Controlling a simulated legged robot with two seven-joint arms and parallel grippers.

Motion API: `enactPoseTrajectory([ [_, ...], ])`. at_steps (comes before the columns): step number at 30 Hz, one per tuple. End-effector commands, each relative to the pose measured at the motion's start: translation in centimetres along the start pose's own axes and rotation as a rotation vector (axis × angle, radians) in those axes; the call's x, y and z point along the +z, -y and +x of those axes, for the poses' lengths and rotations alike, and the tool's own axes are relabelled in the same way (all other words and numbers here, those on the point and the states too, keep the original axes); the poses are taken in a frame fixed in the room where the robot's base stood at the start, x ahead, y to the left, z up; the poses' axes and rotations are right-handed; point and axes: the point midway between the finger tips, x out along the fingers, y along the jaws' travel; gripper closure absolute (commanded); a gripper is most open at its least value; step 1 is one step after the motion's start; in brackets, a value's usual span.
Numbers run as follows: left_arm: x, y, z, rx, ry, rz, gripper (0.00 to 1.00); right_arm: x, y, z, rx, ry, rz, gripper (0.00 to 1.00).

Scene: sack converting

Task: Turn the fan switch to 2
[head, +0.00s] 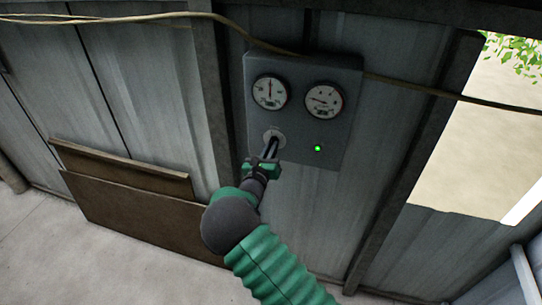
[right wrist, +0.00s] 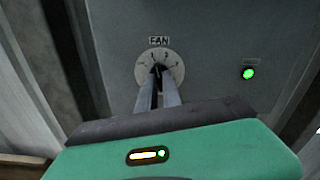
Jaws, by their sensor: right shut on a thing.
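The fan switch (right wrist: 174,63) is a round pale dial under a "FAN" label in the right wrist view, with small numbers around its rim. It sits on the lower left of a grey control panel (head: 295,118), and its dial also shows in the head view (head: 277,135). My right gripper (right wrist: 159,75) is shut on the dark knob at the dial's middle. The fingers hide much of the knob, so its pointer setting is hard to tell. My right gripper also shows in the head view (head: 270,145). My left gripper is not in view.
Two round gauges, left (head: 269,92) and right (head: 323,100), sit above the switch. A green light (head: 318,148) glows right of it. Brown boards (head: 135,210) lean on the metal wall at left. A cable runs across the wall above. An opening (head: 480,130) is at right.

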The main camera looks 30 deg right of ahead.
Motion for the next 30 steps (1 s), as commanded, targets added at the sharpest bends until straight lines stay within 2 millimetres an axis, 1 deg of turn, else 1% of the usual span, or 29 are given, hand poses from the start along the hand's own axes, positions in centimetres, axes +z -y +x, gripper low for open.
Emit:
enactPoseTrajectory([
  [1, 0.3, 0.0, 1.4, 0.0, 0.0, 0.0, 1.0, -1.4, -0.4, -0.2, 0.005, -0.015, 0.038, 1.0],
  [9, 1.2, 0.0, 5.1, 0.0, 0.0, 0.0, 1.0, -1.5, -0.5, -0.2, 0.004, -0.016, 0.282, 1.0],
  [15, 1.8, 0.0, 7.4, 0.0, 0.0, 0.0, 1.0, -1.4, -0.6, -0.2, 0.003, -0.016, 0.422, 1.0],
  [22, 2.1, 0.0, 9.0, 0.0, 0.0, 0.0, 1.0, -1.1, -0.6, -0.2, 0.003, -0.018, 0.523, 1.0],
  [30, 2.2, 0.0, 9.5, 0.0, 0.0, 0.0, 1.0, -0.9, -0.6, -0.2, 0.003, -0.019, 0.565, 1.0],
])
